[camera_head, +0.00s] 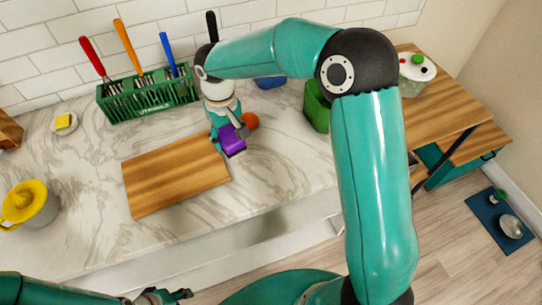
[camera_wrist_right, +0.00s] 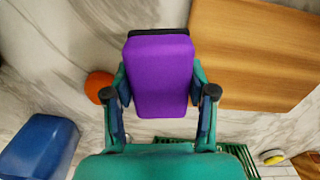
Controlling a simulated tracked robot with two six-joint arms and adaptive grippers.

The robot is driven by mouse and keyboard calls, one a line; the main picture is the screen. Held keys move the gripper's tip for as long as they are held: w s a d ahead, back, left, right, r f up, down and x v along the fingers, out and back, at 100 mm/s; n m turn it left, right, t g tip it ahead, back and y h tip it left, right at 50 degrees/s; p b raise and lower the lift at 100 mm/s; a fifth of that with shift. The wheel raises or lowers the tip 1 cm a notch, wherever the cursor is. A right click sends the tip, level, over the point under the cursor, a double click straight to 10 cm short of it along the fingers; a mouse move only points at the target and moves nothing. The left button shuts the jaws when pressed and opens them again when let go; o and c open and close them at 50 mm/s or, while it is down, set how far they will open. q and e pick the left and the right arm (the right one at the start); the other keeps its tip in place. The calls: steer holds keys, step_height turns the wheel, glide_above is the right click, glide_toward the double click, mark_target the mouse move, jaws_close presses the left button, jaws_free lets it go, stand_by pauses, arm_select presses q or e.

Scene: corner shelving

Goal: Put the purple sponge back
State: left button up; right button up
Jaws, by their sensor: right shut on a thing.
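The purple sponge (camera_head: 232,143) has a thin dark layer along one side. It also shows in the wrist view (camera_wrist_right: 160,75), between the two fingers. My right gripper (camera_head: 228,128) is shut on it and points down beside the right end of the wooden board. It also shows in the wrist view (camera_wrist_right: 161,93), with one finger on each side of the sponge. I cannot tell how far the sponge is above the counter. My left gripper (camera_head: 165,296) is partly in view at the bottom edge; its jaws are unclear.
A wooden board (camera_head: 175,175) lies left of the sponge, and an orange ball (camera_head: 250,121) lies behind it. A blue container (camera_wrist_right: 38,145) and a green container (camera_head: 317,107) stand right. A green utensil rack (camera_head: 150,98) stands at the wall. The front counter is clear.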

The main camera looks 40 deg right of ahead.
steer(key=shift+s+d+r, duration=0.1)
steer(key=shift+s+d, duration=0.1)
steer(key=shift+d, duration=0.15)
steer(key=shift+d+r, duration=0.15)
steer(key=shift+d, duration=0.05)
steer(key=s+d+r+m+b, duration=0.1)
steer(key=s+d+r+b, duration=0.1)
steer(key=d+r+b, duration=0.3)
steer(key=m, duration=0.2)
glide_toward(274, 161)
step_height(274, 161, down, 7)
steer(key=shift+r+b, duration=0.1)
steer(key=shift+b, duration=0.6)
steer(key=o, duration=1)
step_height(274, 161, up, 12)
